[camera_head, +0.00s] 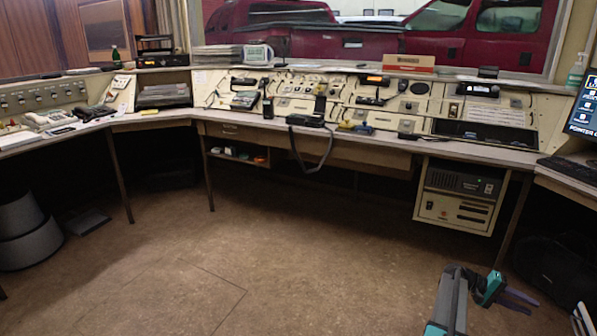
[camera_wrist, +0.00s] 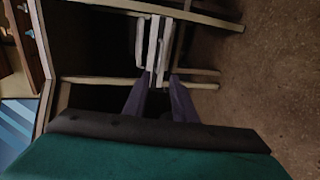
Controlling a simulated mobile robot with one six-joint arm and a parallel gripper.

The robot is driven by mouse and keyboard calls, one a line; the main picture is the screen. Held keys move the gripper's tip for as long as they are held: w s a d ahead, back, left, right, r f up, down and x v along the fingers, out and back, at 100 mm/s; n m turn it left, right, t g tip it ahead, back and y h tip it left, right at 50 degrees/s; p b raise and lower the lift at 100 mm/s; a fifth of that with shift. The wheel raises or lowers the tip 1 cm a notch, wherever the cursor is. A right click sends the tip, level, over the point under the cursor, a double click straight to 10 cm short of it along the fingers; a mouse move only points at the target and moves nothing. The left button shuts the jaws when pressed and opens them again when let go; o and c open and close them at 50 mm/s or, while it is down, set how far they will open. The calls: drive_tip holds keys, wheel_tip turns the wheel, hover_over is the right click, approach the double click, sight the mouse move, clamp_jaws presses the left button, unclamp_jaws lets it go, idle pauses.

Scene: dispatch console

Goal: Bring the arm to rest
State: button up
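My arm stands low at the bottom right of the head view, with grey links and teal joints. My gripper (camera_head: 533,307) is at its right side, above the brown floor and in front of the console. In the wrist view, its two purple fingers (camera_wrist: 160,76) stand apart with nothing between them, so it is open and empty. A black band and teal body lie behind the fingers. Beyond the fingertips in the wrist view are pale bars or legs (camera_wrist: 195,82), with dark space around them. I cannot tell how far away they are.
The curved console desk (camera_head: 380,143) runs across the back. A cream equipment box (camera_head: 452,211) hangs below it on the right. A monitor (camera_head: 585,110) stands at the right edge. The floor (camera_head: 260,250) in the middle is clear.

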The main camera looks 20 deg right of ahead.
drive_tip(key=w+a+n+t+h+p, duration=0.2)
drive_tip(key=w+a+n+t+p, duration=0.15)
drive_tip(key=w+a+p, duration=0.85)
drive_tip(key=w+a+f+n+t+y+p, duration=0.1)
drive_tip(key=w+a+n+p, duration=0.15)
drive_tip(key=a, duration=0.85)
drive_tip(key=w+a+f+n+t+p, duration=0.1)
drive_tip(key=w+a+f+p, duration=0.2)
drive_tip(key=a, duration=0.7)
drive_tip(key=w+a+n+t+y+p, duration=0.1)
drive_tip(key=w+a+n+p, duration=0.2)
drive_tip(key=a, duration=0.8)
drive_tip(key=s+a+y+p, duration=0.2)
drive_tip(key=s+a, duration=0.4)
drive_tip(key=a, duration=0.6)
drive_tip(key=s+a+y+p, duration=0.3)
drive_tip(key=s+a, duration=0.4)
drive_tip(key=a, duration=0.5)
drive_tip(key=s+a+r+y+p, duration=0.1)
drive_tip(key=s+a+y+p, duration=0.2)
drive_tip(key=a, duration=0.9)
drive_tip(key=s+y, duration=0.1)
drive_tip(key=s, duration=0.2)
drive_tip(key=shift+s+y, duration=0.2)
drive_tip(key=shift+y, duration=0.2)
drive_tip(key=shift+d+r, duration=0.1)
